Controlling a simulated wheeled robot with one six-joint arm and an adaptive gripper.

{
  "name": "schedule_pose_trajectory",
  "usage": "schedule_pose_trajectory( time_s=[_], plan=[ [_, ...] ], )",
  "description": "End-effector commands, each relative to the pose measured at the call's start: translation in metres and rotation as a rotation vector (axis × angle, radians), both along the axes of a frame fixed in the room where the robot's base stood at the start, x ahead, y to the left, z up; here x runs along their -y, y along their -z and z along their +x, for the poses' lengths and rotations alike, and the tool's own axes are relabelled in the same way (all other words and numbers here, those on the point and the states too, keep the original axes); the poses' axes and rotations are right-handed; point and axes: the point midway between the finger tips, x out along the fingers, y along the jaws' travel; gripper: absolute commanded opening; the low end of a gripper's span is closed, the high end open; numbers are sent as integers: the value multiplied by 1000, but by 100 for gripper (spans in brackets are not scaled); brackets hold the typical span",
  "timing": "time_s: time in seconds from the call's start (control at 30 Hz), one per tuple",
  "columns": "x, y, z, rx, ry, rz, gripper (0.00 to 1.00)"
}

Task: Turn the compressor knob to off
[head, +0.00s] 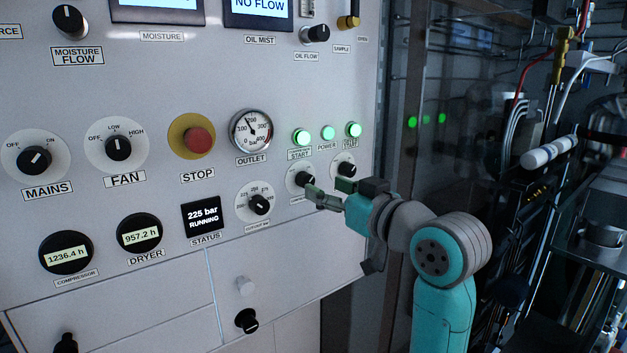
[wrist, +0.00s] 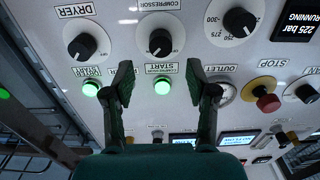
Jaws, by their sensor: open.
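The compressor knob (head: 305,179) is a black knob on a white round plate, on the right part of the grey panel. In the wrist view the compressor knob (wrist: 160,42) shows upside down, under the word COMPRESSOR. Its off mark is too small to read. My gripper (head: 322,192) is open and empty in front of the panel, close to this knob, and partly covers its plate and label. In the wrist view the fingers (wrist: 167,85) stand apart, with the knob beyond their tips, roughly between them in the picture. I see no contact.
The dryer knob (head: 345,170) is close to the right. The cut-out knob (head: 259,205) is to the left. Green lamps (head: 303,137) glow above. The status display (head: 206,216) reads 225 bar RUNNING. A red stop button (head: 197,141) sits further left. Cables and racks fill the right side.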

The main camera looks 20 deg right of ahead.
Motion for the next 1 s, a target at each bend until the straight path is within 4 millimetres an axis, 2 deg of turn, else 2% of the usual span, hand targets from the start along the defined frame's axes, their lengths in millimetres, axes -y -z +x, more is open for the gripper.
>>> schedule_pose_trajectory(
  time_s=[0.1,0.33,0.5,0.77,1.0],
  plan=[
    [-7,0,21,-1,-1,1,57],
    [-16,0,48,0,0,0,57],
    [-18,0,56,1,1,0,57],
    [-18,0,57,1,1,0,57],
    [-18,0,57,1,1,0,0]
  ],
)
